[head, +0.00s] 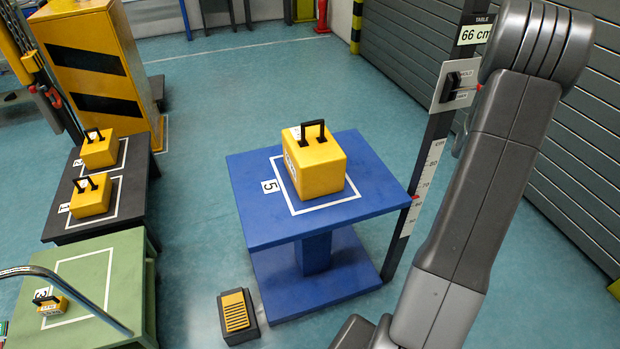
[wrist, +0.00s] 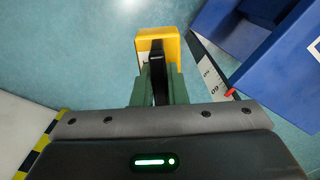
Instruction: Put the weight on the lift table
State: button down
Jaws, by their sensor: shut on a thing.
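In the wrist view my gripper (wrist: 158,82), with green fingers, is shut on the black handle of a yellow weight (wrist: 157,40). The weight hangs beyond the fingers, above bare floor and to the left of the blue lift table (wrist: 232,28). In the head view the blue lift table (head: 262,228) stands in the middle. Another yellow weight (head: 318,168) with a black handle sits upright inside its white square, by the label 5. My arm rises at the right of the head view; the gripper and held weight do not show there.
A dark stand (head: 128,205) at the left holds two yellow weights. A green stand (head: 110,250) holds a small weight (head: 52,304). A foot pedal (head: 237,315) lies before the table. A scale post with a lever panel (head: 453,85) stands at its right.

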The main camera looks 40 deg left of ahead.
aim_at(270, 208)
jog(key=i+u, duration=0.1)
jog(key=u, duration=0.8)
jog(key=i+l+u, duration=0.1)
jog(key=u, duration=0.4)
jog(key=l+u, duration=0.1)
jog(key=u, duration=0.35)
jog(key=i+l+u, duration=0.1)
jog(key=u, duration=0.35)
jog(key=l+u, duration=0.1)
jog(key=u, duration=0.35)
jog(key=i+l+u, duration=0.15)
jog(key=u, duration=0.25)
jog(key=l+u, duration=0.35)
jog(key=i+l+u, duration=0.15)
jog(key=u, duration=0.25)
